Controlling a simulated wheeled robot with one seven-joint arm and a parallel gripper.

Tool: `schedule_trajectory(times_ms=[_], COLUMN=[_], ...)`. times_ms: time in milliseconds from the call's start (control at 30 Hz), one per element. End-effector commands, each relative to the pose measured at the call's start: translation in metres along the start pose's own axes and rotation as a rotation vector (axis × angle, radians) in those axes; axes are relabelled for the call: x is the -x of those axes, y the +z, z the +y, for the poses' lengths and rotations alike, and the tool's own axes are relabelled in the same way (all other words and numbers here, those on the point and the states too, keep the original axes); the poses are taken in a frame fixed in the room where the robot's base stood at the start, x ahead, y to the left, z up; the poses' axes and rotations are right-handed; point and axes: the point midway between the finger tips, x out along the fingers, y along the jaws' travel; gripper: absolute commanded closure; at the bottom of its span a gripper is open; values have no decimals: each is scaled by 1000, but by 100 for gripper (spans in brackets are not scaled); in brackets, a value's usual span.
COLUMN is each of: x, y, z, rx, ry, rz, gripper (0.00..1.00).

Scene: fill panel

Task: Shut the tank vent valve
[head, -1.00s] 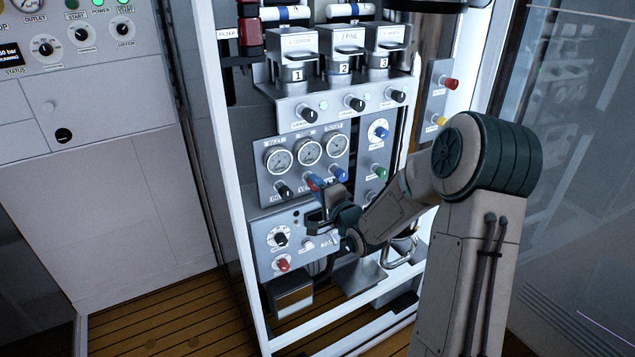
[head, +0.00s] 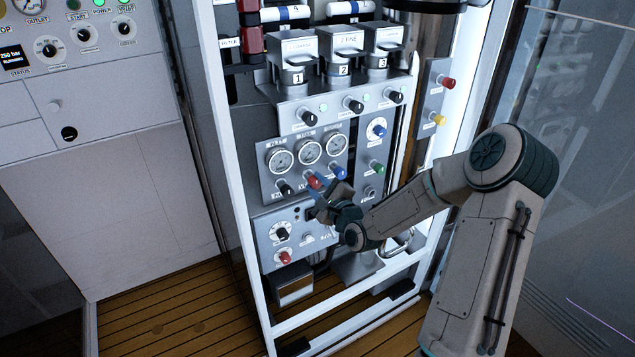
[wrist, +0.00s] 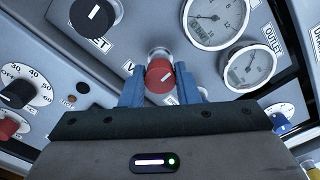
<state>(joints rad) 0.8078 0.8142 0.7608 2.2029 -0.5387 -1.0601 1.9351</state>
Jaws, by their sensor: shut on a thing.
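A red knob (head: 314,181) sits in the lower row of the gauge panel, below the middle gauge. It also shows in the wrist view (wrist: 159,76), with a pale pointer line on its face and a metal stem behind it. A partly covered label beside it begins with "V". My gripper (head: 323,191) is shut on this red knob, one blue finger on each side (wrist: 159,88). The rest of the label is hidden by the knob and fingers.
A black knob (head: 284,188) and a blue knob (head: 338,173) flank the red one closely. Three gauges sit above. A lower panel (head: 270,241) has a dial and another red knob (head: 285,257). A green knob (head: 376,168) is to the right.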

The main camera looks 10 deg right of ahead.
Motion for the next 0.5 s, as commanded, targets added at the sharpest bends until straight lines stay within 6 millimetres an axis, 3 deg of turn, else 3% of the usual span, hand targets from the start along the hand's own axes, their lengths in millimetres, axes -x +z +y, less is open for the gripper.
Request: schedule_trajectory(times_ms=[500], x=[0], y=[-1], z=[0], rx=[-52], ry=[-1], rz=[1], gripper=[94])
